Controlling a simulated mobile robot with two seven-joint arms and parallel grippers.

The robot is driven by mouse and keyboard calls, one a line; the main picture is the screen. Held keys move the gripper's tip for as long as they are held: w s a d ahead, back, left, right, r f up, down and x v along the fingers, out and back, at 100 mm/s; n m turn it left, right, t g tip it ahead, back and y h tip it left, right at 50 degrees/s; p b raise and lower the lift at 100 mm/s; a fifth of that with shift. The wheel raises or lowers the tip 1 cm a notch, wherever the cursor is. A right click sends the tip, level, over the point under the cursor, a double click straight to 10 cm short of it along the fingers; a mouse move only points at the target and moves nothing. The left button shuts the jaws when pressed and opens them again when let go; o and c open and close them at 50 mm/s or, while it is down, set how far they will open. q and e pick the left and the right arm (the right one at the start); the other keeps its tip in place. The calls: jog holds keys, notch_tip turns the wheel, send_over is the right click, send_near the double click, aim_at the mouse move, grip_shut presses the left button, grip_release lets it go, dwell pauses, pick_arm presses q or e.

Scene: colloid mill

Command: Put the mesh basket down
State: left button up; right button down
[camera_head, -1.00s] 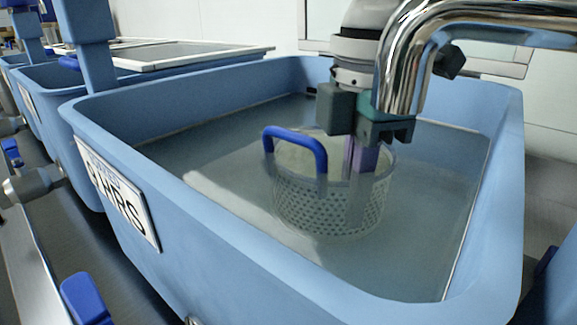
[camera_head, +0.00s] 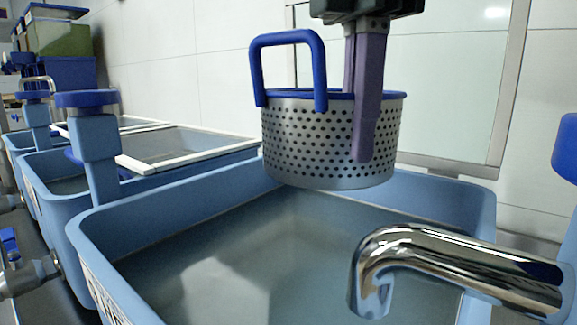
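The mesh basket (camera_head: 325,143) is a perforated metal cylinder with a blue rim and a blue loop handle (camera_head: 287,42) on its left side. It hangs upright in the air above the far part of the blue basin (camera_head: 180,196). My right gripper (camera_head: 368,140) comes down from the top edge, with its purple finger against the basket's wall at the right. It appears shut on the rim there; the second finger is mostly hidden. My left gripper is out of view.
A chrome faucet (camera_head: 440,255) reaches over the basin at the lower right. More blue basins (camera_head: 55,165) stand in a row at the left, one with a white-framed lid (camera_head: 175,146). Stacked bins (camera_head: 65,72) stand far left. A tiled wall is behind.

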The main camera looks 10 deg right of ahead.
pick_arm(q)
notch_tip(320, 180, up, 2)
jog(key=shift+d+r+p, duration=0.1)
jog(key=shift+p, duration=0.75)
